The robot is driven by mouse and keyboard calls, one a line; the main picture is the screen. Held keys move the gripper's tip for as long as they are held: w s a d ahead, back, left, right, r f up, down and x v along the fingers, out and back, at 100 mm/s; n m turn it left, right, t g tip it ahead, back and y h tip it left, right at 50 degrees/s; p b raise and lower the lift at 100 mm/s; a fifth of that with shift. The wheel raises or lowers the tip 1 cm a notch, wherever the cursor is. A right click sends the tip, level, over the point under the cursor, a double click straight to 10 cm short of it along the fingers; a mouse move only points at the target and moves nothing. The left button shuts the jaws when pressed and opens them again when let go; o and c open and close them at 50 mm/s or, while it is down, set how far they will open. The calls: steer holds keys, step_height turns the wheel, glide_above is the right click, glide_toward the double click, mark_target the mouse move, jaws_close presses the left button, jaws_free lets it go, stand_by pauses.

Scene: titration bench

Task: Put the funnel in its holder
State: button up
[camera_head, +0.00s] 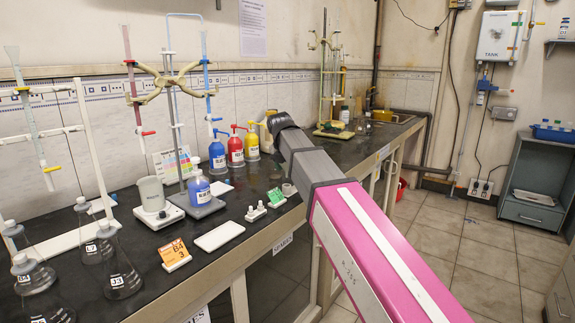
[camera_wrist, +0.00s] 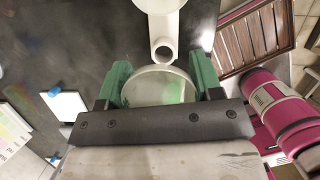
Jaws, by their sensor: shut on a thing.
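In the wrist view, my gripper (camera_wrist: 160,76) is shut on a pale, translucent round piece, which looks like the funnel (camera_wrist: 160,88). Its round rim shows between the two green fingers, and its lower part is hidden. Just beyond the fingertips is a cream-white piece with a short tube (camera_wrist: 164,48) and a rounded part at the top edge; it may be the holder. I cannot tell whether the funnel touches it. In the head view, my arm reaches over the bench toward the back wall and hides the gripper and the funnel.
The black bench (camera_head: 140,262) carries flasks, a burette stand, blue, red and yellow wash bottles (camera_head: 235,148) left of my arm, and small cards in front. Another stand (camera_head: 328,85) rises behind. A slatted wooden piece (camera_wrist: 255,38) lies right of my gripper in the wrist view.

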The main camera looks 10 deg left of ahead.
steer(key=shift+f, duration=0.85)
steer(key=shift+f, duration=2.3)
stand_by(3.1)
steer(key=o, duration=1.2)
steer(key=shift+c, duration=0.2)
steer(key=shift+r, duration=0.15)
steer(key=shift+r, duration=2.9)
